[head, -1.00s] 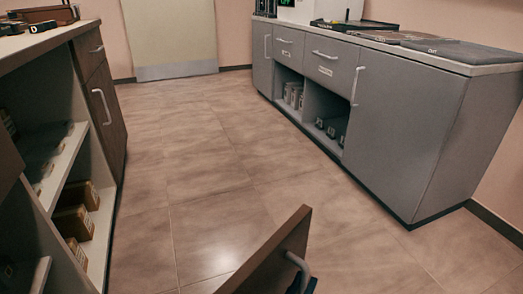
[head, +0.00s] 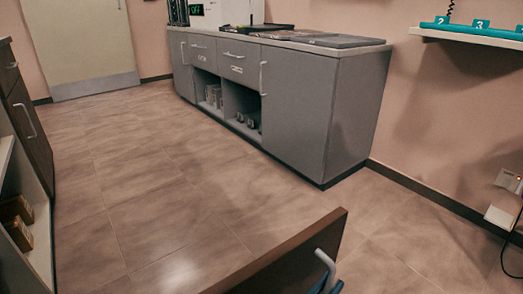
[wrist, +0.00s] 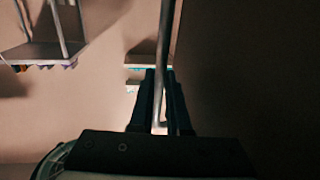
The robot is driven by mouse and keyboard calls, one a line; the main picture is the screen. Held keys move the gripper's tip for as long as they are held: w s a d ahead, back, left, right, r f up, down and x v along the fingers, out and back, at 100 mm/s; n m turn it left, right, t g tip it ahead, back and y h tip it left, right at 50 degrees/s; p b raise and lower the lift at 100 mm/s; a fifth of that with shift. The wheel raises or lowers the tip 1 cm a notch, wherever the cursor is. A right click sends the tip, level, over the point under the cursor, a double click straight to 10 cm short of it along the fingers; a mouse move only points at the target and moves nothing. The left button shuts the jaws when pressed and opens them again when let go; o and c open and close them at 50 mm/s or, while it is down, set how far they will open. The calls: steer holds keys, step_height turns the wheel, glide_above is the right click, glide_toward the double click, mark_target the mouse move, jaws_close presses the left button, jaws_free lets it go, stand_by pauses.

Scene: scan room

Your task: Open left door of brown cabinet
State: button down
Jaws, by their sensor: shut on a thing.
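The brown cabinet (head: 45,235) is at the left edge of the head view, with open shelves showing boxes. A brown door (head: 295,248) stands out over the floor at the bottom of the head view, swung open; its hinge side is out of frame. Its metal handle (head: 326,265) is on the face turned right. Only a bit of my gripper (head: 331,287) shows at that handle. In the wrist view the two dark fingers of my gripper (wrist: 161,95) are closed around the upright handle bar (wrist: 166,50), with the dark door panel (wrist: 240,70) at right.
A grey cabinet (head: 310,110) stands across the room along the wall. A wall shelf (head: 465,38) with teal items is at upper right. A socket and cable (head: 508,183) are at the right edge. The tiled floor (head: 150,215) between the cabinets is clear.

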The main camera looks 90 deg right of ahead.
steer(key=shift+a, duration=0.2)
steer(key=c, duration=1.2)
jaws_free()
steer(key=shift+o, duration=0.2)
steer(key=p+v, duration=0.5)
steer(key=v, duration=0.8)
steer(key=shift+d, duration=0.15)
